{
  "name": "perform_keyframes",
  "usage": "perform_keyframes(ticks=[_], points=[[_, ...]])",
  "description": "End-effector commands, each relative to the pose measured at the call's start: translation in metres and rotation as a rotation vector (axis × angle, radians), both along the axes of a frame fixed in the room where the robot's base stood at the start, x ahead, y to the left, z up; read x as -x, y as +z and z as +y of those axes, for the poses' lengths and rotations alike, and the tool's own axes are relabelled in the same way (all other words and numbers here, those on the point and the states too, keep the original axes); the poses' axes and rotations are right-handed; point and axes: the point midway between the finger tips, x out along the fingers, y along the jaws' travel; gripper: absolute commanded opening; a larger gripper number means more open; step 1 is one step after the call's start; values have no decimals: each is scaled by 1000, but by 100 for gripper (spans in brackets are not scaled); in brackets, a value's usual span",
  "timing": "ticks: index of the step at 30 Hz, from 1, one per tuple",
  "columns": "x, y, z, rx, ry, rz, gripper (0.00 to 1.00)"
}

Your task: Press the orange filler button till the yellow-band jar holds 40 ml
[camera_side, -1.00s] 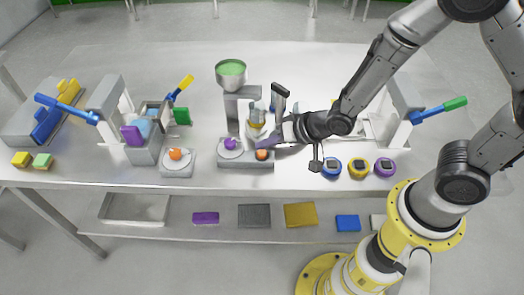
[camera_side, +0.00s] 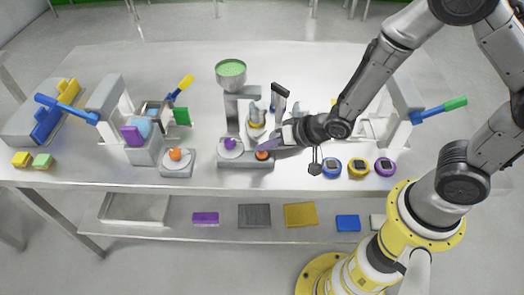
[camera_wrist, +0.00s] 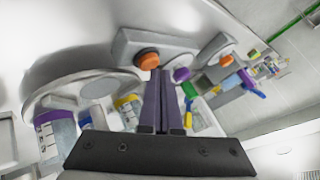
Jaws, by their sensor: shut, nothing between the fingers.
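The orange filler button (camera_side: 262,155) sits at the right end of the filler's grey base, and also shows in the wrist view (camera_wrist: 147,58). My gripper (camera_side: 260,148) is shut and empty, its purple fingertips right at the button; in the wrist view its tips (camera_wrist: 159,72) overlap the button's right edge. I cannot tell whether they touch it. The yellow-band jar (camera_side: 256,126) stands beside the filler column, partly hidden by my gripper; its yellow band shows in the wrist view (camera_wrist: 128,102). Its fill level is not readable. The filler (camera_side: 231,85) has a funnel holding green material.
A purple knob (camera_side: 230,143) is on the same base, left of the button. Another orange button (camera_side: 175,154) is on a separate grey block. Blue, yellow and purple round gadgets (camera_side: 358,168) lie to the right. A purple-marked jar (camera_wrist: 55,132) is at left in the wrist view.

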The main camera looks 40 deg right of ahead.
Motion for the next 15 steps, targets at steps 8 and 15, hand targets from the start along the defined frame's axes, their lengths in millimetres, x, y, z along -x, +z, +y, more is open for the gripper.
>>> perform_keyframes(ticks=[8,15], points=[[0,-3,0,0,0,1,0],[0,-6,0,0,0,0,0]])
